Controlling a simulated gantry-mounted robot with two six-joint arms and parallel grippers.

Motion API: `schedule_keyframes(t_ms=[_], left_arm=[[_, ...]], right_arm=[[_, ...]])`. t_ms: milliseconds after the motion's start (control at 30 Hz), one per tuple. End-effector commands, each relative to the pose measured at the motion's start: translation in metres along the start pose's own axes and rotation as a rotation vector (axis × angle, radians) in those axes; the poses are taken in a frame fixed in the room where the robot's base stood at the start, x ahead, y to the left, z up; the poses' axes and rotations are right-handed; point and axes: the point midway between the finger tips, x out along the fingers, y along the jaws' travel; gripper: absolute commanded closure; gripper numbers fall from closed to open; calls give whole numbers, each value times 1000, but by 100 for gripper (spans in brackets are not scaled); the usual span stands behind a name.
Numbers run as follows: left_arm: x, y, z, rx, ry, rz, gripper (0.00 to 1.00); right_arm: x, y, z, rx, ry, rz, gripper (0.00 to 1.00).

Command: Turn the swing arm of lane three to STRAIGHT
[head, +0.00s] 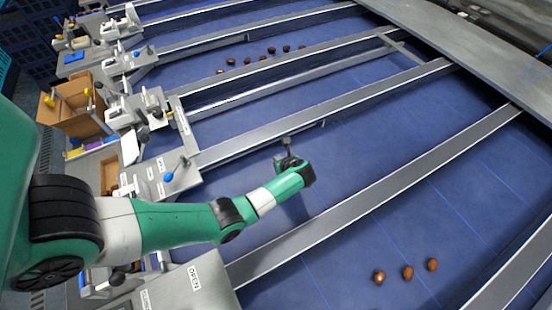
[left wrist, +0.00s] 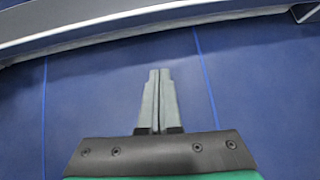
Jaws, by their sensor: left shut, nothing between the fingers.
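My left gripper (head: 287,150) is over the blue belt, between two long grey lane rails. In the left wrist view its two grey fingers (left wrist: 158,95) are pressed together with nothing between them. Their tips are apart from a grey bar (left wrist: 120,30) that crosses the top of that view. In the head view a thin grey bar (head: 310,130), possibly a swing arm, lies close along the rail above the gripper. A labelled plate with a blue knob (head: 167,177) stands at that rail's left end. I cannot read which lane is three. My right gripper is not in view.
Several brown dates lie in a farther lane (head: 262,57), and 3 dates (head: 407,272) lie at the lower right. A plate marked OPEN (head: 192,278) is at the lower left. A cardboard box (head: 75,105) stands left of the lanes. The belt around the gripper is clear.

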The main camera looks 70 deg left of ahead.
Motion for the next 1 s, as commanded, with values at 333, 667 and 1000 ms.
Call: schedule_keyframes(t_ms=[333, 667, 1000], left_arm=[[-81, -7, 2, -3, -1, -7, 100], [-91, -6, 2, -3, 0, -3, 100], [-113, -30, 9, -21, -3, -62, 100]], right_arm=[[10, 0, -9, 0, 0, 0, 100], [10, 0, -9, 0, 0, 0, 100], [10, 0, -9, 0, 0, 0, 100]])
